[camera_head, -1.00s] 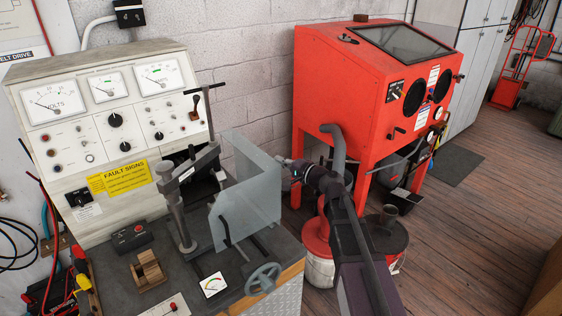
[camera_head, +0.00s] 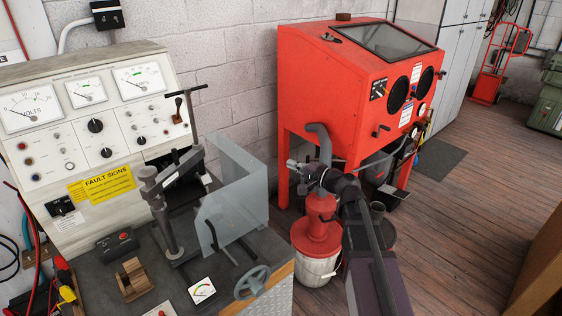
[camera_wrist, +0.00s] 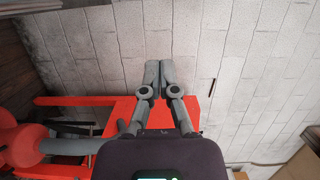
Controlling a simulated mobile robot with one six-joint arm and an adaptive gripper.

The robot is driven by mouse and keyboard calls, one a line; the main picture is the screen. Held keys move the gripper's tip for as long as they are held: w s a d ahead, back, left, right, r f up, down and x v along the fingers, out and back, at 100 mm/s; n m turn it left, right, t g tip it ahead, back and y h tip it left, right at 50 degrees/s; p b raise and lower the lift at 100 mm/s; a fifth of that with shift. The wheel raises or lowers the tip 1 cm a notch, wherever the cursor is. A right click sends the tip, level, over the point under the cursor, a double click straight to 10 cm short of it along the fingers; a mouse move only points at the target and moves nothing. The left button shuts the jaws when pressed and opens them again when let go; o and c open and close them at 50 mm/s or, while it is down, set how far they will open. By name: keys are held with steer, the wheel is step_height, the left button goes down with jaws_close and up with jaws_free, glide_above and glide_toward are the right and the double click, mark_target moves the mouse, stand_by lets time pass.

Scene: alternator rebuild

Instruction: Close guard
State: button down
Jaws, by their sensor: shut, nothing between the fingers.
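The guard (camera_head: 240,188) is a clear, bent panel on the right side of the test bench (camera_head: 170,272). My gripper (camera_head: 291,164) is to the right of the guard, in front of the red cabinet's legs, and touches nothing that I can see. In the wrist view its two fingers (camera_wrist: 159,72) are together with nothing between them. The guard does not show in the wrist view.
The red blasting cabinet (camera_head: 345,85) stands behind my arm. A red-topped bucket (camera_head: 316,268) stands on the floor beside the bench. A clamp post (camera_head: 165,225), a handwheel (camera_head: 251,282) and a black lever (camera_head: 211,235) are on the bench near the guard. Wooden floor at the right is open.

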steer(key=shift+v, duration=1.85)
steer(key=s+f+n+g+h, duration=0.5)
steer(key=s+f+g+h, duration=0.15)
steer(key=s+f, duration=0.45)
steer(key=s+d+f+n+g+h, duration=0.1)
steer(key=s+d+f+g+h, duration=0.3)
steer(key=s+d+f+h, duration=0.3)
steer(key=s+d+h, duration=0.1)
steer(key=d, duration=0.2)
steer(key=shift+s+d+f+n, duration=0.2)
steer(key=shift+s+d+n, duration=0.1)
steer(key=shift+s+d, duration=0.1)
steer(key=shift+a, duration=0.1)
